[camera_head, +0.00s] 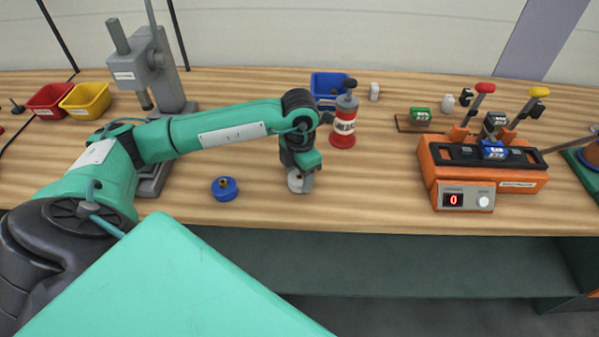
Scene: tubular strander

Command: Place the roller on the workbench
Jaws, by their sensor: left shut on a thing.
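My left gripper (300,183) reaches in from the left and points down just above the front of the wooden workbench (390,205). It is shut on a small pale grey round piece, which looks like the roller (294,181). The fingers partly hide the roller. It is at or very near the bench top, and I cannot tell whether it touches. My right gripper is not in view.
A blue round piece with a brass knob (224,188) lies left of the gripper. A red and grey bottle (345,120) and a blue bin (329,87) stand behind. An orange lever machine (480,165) is at the right. A grey press (150,65), red bin (50,101) and yellow bin (86,100) are back left.

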